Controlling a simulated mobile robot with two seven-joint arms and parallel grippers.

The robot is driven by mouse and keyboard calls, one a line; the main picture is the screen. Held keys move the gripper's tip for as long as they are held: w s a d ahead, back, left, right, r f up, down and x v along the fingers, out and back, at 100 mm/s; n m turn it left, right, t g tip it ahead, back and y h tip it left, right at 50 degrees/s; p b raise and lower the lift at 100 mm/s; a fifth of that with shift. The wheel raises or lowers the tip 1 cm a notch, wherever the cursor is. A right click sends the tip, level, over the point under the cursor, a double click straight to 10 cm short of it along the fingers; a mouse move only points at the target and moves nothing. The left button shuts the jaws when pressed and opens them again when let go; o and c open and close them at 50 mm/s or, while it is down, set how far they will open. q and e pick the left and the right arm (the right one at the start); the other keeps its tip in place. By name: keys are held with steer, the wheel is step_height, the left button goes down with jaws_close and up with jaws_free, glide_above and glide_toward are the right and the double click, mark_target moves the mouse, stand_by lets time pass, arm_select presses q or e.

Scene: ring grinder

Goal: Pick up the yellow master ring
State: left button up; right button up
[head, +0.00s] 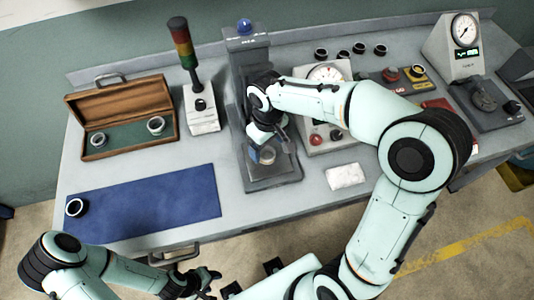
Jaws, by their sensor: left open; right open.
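The yellow master ring (417,71) appears as a dark ring with a yellow band, on a dark holder at the back right, beside a red one. My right gripper (268,146) is open over the grey column machine in the middle, well to the left of the yellow ring. My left gripper (208,284) is open and empty in front of the table's front edge, low in the picture.
A red ring (390,75) sits left of the yellow one. Several dark rings (343,55) stand behind the dial gauge box (325,72). An open wooden case (125,100) holds two rings. A blue mat (150,205) carries a dark ring (76,207). A signal tower (182,45) stands left of the machine.

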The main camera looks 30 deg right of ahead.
steer(key=shift+a+f, duration=0.1)
steer(key=shift+f, duration=1.35)
steer(key=shift+w+r, duration=0.1)
steer(key=c, duration=1.3)
